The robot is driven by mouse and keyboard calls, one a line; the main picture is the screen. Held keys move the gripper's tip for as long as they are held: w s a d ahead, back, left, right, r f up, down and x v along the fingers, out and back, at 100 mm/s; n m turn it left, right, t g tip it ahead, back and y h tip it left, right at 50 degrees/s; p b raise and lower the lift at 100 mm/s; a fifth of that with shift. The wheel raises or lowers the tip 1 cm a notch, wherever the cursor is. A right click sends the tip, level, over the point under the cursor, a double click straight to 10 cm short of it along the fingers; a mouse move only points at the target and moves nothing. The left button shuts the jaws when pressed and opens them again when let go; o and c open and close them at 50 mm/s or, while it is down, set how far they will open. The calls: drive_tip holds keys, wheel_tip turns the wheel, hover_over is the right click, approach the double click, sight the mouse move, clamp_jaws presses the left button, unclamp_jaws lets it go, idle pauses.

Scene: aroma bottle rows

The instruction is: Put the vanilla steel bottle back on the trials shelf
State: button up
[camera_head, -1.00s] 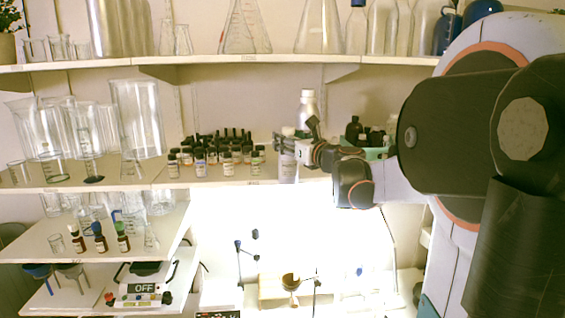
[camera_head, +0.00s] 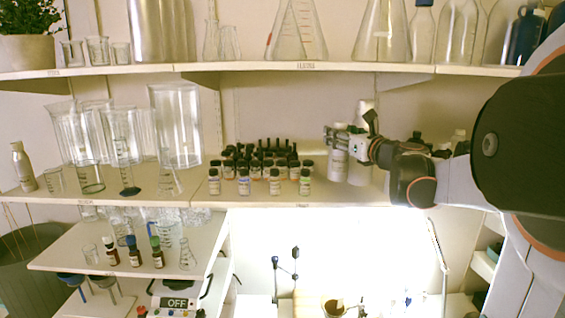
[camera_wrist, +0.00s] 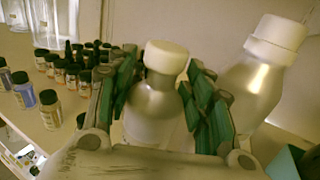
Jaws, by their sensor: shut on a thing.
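A steel bottle with a white cap (camera_wrist: 158,95) stands upright between the green-padded fingers of my gripper (camera_wrist: 155,100) in the wrist view. My gripper (camera_head: 345,140) is shut on this bottle (camera_head: 338,166) in the head view, over the right part of the middle shelf (camera_head: 230,197). I cannot tell whether its base touches the shelf. A second steel bottle with a white cap (camera_wrist: 262,75) stands just right of the fingers. In the head view this second bottle (camera_head: 365,107) is partly hidden by my gripper. Bottle names and the trials label are not readable.
Rows of small dark-capped bottles (camera_head: 275,186) stand left of the held bottle. Glass beakers (camera_head: 178,125) and another steel bottle (camera_head: 22,166) stand farther left. A teal box edge (camera_wrist: 287,162) is at the lower right. The upper shelf (camera_head: 270,66) holds glass flasks.

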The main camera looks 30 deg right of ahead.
sight(345, 155)
wheel_tip(345, 155, down, 5)
drive_tip(key=shift+f+b, duration=0.1)
drive_tip(key=shift+b, duration=1.15)
drive_tip(key=o, duration=1.5)
drive_tip(key=shift+o, duration=0.2)
